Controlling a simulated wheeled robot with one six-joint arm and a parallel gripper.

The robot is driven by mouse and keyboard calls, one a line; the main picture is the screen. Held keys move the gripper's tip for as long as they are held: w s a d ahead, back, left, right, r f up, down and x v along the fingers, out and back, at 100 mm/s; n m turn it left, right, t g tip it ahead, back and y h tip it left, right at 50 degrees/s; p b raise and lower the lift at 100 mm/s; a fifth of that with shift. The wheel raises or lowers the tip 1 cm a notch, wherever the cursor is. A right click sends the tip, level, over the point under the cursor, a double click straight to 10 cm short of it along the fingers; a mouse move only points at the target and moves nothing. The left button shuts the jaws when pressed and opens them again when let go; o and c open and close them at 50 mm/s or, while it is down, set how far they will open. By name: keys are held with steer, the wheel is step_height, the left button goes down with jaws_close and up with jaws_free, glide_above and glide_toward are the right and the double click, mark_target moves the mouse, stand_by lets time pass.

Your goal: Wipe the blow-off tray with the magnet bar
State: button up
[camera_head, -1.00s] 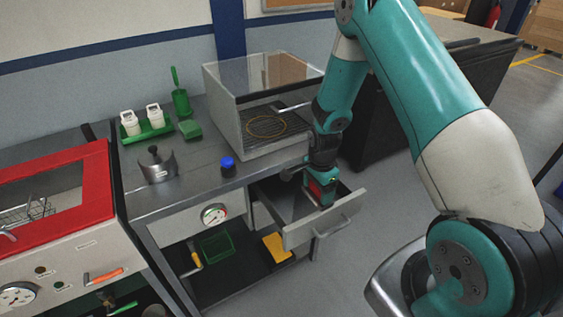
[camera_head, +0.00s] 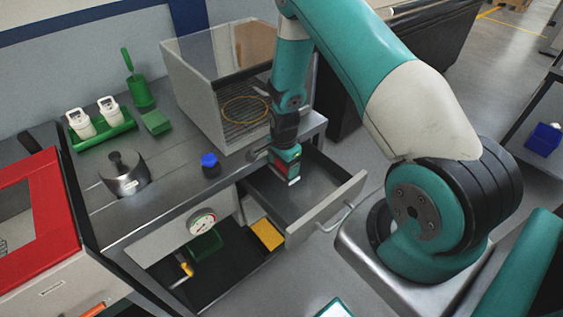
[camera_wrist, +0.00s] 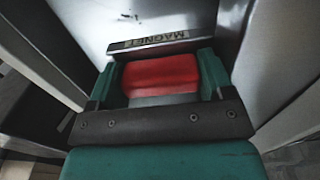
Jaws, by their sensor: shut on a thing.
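My gripper (camera_head: 287,163) is shut on the magnet bar, which has a red handle (camera_wrist: 160,75) between the teal fingers in the wrist view. A grey strip lettered MAGNET (camera_wrist: 160,40) lies beyond the handle. In the head view the bar's pale end (camera_head: 294,182) shows below the gripper, over the back part of the open drawer (camera_head: 328,212). The drawer is a grey, tray-like box pulled out under the bench. No label names the blow-off tray, and I cannot tell whether the bar touches the drawer floor.
A clear-fronted enclosure (camera_head: 195,95) with a wire grid stands on the bench beside my arm. A blue-capped jar (camera_head: 210,166), steel pot (camera_head: 124,174) and green bottle tray (camera_head: 103,136) stand to the left. The drawer's front half is clear.

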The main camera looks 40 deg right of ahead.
steer(key=shift+f+b, duration=1.9)
steer(key=shift+f, duration=0.95)
steer(key=shift+f+b, duration=0.8)
steer(key=shift+f, duration=0.25)
steer(key=shift+s, duration=0.1)
